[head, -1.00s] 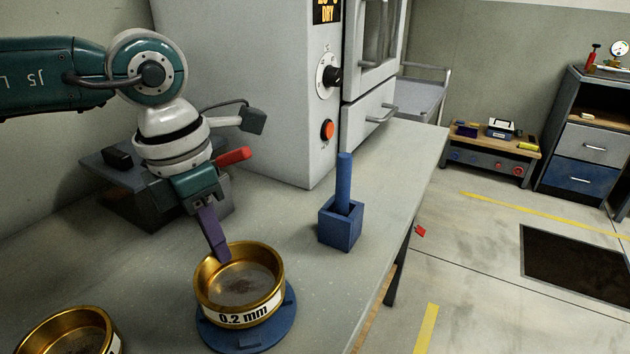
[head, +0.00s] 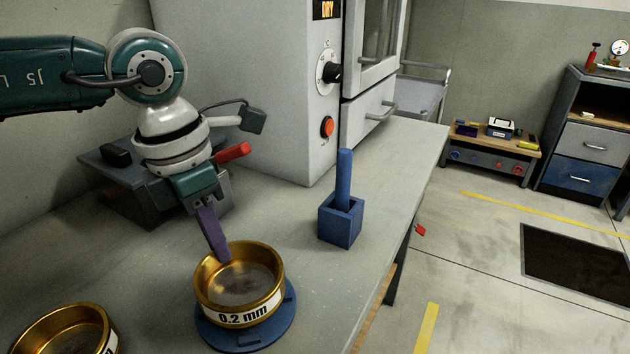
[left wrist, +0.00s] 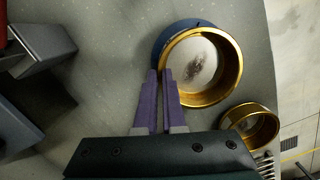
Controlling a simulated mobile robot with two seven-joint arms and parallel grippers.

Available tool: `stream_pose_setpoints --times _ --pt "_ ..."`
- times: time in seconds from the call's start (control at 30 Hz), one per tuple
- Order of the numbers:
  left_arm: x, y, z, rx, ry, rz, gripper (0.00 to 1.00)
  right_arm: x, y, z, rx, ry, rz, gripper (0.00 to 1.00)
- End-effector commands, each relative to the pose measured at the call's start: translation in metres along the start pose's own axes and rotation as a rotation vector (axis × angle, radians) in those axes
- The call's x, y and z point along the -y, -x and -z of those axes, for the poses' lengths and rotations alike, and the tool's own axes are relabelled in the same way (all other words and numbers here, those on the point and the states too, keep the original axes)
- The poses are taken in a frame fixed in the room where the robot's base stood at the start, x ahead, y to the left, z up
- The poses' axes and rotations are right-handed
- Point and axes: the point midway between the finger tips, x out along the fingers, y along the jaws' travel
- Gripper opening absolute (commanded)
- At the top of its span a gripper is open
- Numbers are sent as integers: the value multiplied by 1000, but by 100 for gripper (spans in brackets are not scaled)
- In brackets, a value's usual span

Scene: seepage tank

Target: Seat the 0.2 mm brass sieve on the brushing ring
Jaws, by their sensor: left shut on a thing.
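The brass sieve (head: 238,308) labelled "0.2 mm" is at the front of the bench, over the round blue brushing ring (head: 285,318). The ring's blue rim shows in front and to the right of it. I cannot tell whether the sieve rests fully on it. My left gripper (head: 222,256) has purple fingers and is shut on the sieve's far left wall. In the left wrist view the fingers (left wrist: 160,80) straddle the wall of the sieve (left wrist: 236,75), with the ring (left wrist: 163,42) showing behind it. A dark patch lies on the mesh. My right gripper is not seen.
A second brass sieve (head: 65,318) stands at the front left. A blue holder (head: 340,228) with a blue upright handle (head: 344,170) is right of the ring. A grey oven (head: 250,80) stands behind. The bench between ring and holder is clear.

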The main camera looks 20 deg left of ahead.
Motion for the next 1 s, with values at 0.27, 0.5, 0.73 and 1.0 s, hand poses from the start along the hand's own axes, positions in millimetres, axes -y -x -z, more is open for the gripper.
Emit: stream_pose_setpoints --times 0.27,0.5,0.73,1.0 --pt "0 -8 1 0 0 0 0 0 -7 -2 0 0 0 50" --pt "0 -14 2 0 0 0 0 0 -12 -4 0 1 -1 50" --pt "0 -14 2 0 0 0 27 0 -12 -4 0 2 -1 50" --pt "0 -14 2 0 0 0 42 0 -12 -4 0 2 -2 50"
